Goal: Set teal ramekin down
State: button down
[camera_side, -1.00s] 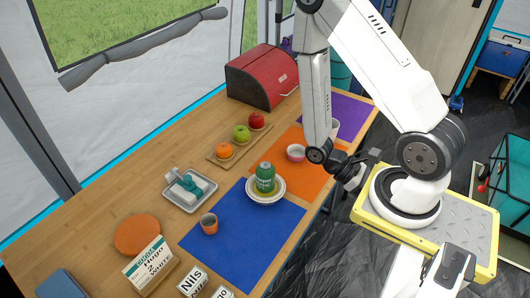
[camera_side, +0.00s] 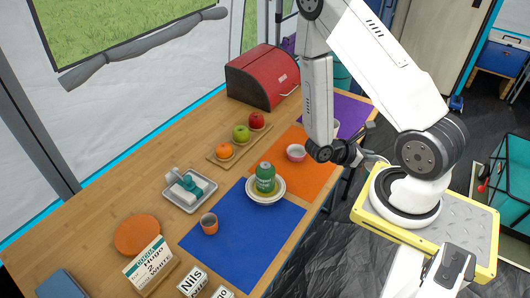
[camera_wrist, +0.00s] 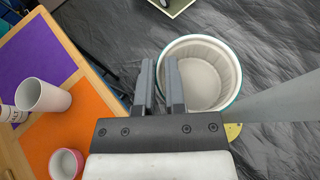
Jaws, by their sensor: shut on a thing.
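My gripper (camera_wrist: 160,72) is shut on the wall of the teal ramekin (camera_wrist: 205,78). In the wrist view I look into its pale, fluted, empty inside, and a thin teal edge shows at the rim. One finger is inside the rim and the other outside. The ramekin hangs over the dark floor, off the table's edge. In the side view a pale bit of it (camera_side: 376,158) shows beside my wrist; most of it is hidden.
The orange mat (camera_side: 316,180) carries a pink ramekin (camera_side: 296,152). A white cup (camera_wrist: 45,96) stands by the purple mat (camera_wrist: 30,58). A red bread box (camera_side: 262,78) stands behind.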

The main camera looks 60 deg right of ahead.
jog(key=w+d+f+n+t+h, duration=0.1)
jog(key=w+d+n+t+h, duration=0.1)
jog(key=w+d+n+t, duration=0.1)
jog(key=w+n+t, duration=0.1)
jog(key=w, duration=0.1)
jog(key=shift+w+d, duration=0.2)
jog(key=shift+w, duration=0.2)
jog(key=shift+w+f, duration=0.1)
jog(key=shift+w+d+f, duration=1.45)
jog(key=shift+w+f, duration=0.1)
jog(key=shift+w, duration=0.1)
jog(key=shift+w+d+f, duration=1.45)
jog(key=shift+w+f, duration=0.05)
jog(key=shift+w, duration=0.2)
jog(key=shift+w+d+f, duration=1.45)
jog(key=shift+w+f, duration=0.1)
jog(key=shift+w, duration=0.1)
